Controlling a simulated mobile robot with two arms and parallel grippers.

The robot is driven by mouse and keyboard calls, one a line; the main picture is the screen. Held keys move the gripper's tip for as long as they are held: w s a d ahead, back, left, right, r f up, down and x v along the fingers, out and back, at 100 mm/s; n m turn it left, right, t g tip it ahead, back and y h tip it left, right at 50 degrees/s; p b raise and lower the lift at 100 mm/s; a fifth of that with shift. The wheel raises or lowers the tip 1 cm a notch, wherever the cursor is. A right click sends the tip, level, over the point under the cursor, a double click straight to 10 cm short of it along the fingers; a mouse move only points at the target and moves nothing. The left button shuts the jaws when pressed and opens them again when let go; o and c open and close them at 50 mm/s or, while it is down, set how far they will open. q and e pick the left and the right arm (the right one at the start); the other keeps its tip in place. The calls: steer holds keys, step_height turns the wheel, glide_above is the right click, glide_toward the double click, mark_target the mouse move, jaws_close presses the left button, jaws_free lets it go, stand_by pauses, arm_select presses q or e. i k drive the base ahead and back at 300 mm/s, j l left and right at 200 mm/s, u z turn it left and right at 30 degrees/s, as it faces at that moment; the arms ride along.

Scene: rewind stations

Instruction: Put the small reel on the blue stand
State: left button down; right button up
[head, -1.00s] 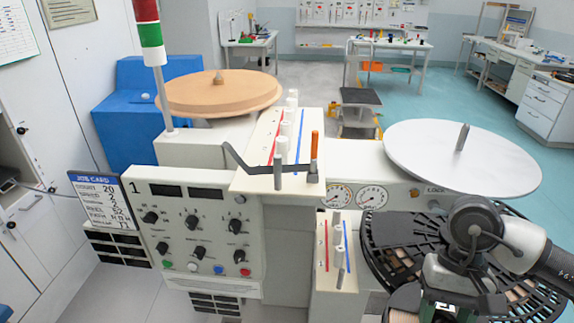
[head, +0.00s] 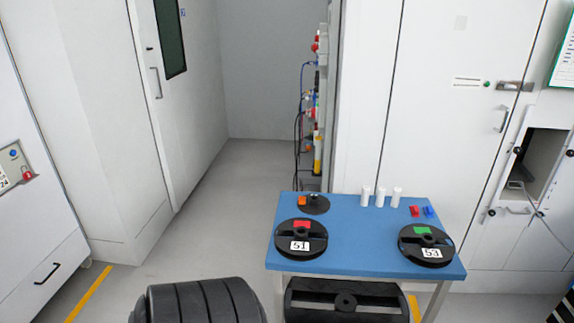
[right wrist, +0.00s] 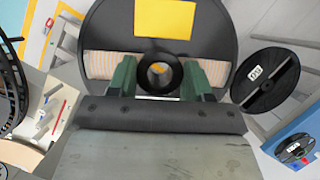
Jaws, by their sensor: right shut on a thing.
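My right gripper (right wrist: 158,82), with green fingers, is in the right wrist view only. It is shut on the hub of a dark reel (right wrist: 103,30) with a yellow label and pale wound material. I cannot tell whether this is the small reel. A blue-topped stand (head: 350,237) is in the head view. Black reels numbered 51 (head: 286,238) and 53 (head: 410,246) lie flat on its front left and front right. A smaller dark disc (head: 318,208) with an orange block lies at its back left. My left gripper is not in view.
Several white cylinders (head: 380,197), a red block (head: 415,210) and a blue block (head: 429,211) stand along the stand's back. The middle of its top is clear. A labelled black reel (right wrist: 265,75) is right in the wrist view.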

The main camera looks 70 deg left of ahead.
mark_target(362, 243)
steer(key=k+j+u, duration=0.3)
steer(key=j, duration=1.2)
steer(key=j+u, duration=0.3)
steer(key=j, duration=1.2)
steer(key=i+j, duration=0.1)
steer(key=i, duration=0.8)
